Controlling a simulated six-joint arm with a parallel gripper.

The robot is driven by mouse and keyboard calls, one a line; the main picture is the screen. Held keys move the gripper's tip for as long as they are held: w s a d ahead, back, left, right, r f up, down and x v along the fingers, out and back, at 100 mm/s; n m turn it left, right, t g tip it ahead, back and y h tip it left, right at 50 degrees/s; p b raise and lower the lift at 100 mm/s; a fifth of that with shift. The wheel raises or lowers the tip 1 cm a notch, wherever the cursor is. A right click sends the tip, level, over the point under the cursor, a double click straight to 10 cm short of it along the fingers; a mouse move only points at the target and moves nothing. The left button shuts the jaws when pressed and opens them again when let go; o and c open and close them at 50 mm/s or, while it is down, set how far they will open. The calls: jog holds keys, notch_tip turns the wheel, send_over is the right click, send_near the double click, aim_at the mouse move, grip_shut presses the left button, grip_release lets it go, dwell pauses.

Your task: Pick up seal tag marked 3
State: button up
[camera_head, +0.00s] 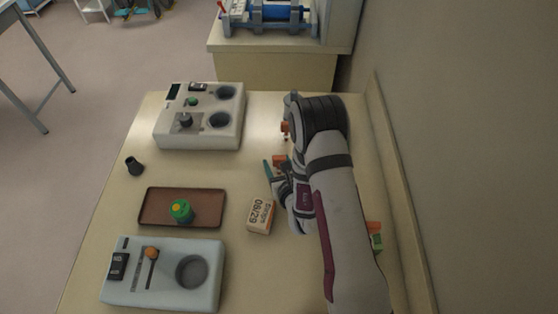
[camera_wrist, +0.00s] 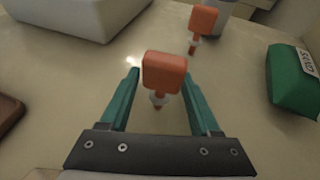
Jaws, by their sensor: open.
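An orange seal tag (camera_wrist: 162,72) with a pale collar and narrow stem stands between the teal fingers of my gripper (camera_wrist: 160,85) in the wrist view. The fingers are open, one on each side, and I see a gap to each. A second orange tag (camera_wrist: 203,19) stands farther off, up and to the right. No number is readable on either tag. In the head view my gripper (camera_head: 274,176) is low over the right part of the table, by an orange tag (camera_head: 280,160); another orange piece (camera_head: 285,127) shows behind it, partly hidden by my arm.
A green packet (camera_wrist: 292,80) lies right. A box marked 08/29 (camera_head: 261,216) stands left of my arm. A brown tray (camera_head: 152,220) holds a green round item (camera_head: 181,211). White units stand behind (camera_head: 167,132) and in front (camera_head: 146,292). A dark cap (camera_head: 134,165) lies left.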

jog(key=shift+x, duration=1.05)
grip_shut()
